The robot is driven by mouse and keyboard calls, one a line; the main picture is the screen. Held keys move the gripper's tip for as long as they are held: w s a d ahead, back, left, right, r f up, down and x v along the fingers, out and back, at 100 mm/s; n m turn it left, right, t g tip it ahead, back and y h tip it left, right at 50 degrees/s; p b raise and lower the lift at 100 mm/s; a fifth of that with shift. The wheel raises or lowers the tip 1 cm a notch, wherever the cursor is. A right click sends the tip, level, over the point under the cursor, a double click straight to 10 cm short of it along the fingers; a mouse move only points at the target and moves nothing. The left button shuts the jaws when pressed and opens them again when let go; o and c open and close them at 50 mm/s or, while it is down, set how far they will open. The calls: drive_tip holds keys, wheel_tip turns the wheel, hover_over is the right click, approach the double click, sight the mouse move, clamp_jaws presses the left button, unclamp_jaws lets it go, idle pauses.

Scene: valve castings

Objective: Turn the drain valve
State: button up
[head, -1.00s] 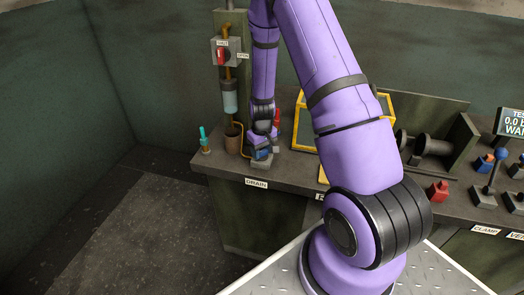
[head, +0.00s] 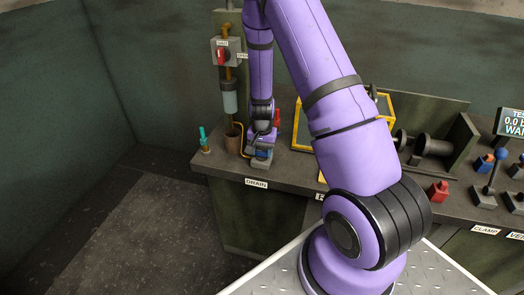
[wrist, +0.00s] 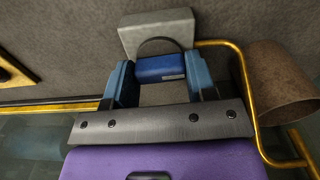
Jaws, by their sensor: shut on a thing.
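The drain valve shows in the wrist view as a grey block (wrist: 157,32) with a dark round part and a blue handle (wrist: 161,69) in front of it. My gripper (wrist: 161,80) has its two blue fingers on either side of this handle and is shut on it. In the head view my gripper (head: 262,150) is low over the bench's left end, above the grey valve base (head: 261,163) and behind the DRAIN label (head: 256,184). My gripper hides most of the valve there.
A brown cup (head: 233,138) stands close left of the valve, with a thin brass pipe (wrist: 245,95) beside my gripper. A small teal-topped fitting (head: 204,140) is farther left. A yellow-framed box (head: 302,125) and a red part (head: 278,117) are to the right.

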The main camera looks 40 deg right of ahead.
sight(262, 151)
drive_tip(key=shift+m, duration=0.5)
drive_tip(key=o, duration=0.9)
drive_tip(key=shift+o, duration=0.2)
drive_tip(key=shift+r, duration=0.1)
wheel_tip(262, 151, up, 11)
drive_tip(key=shift+f, duration=0.2)
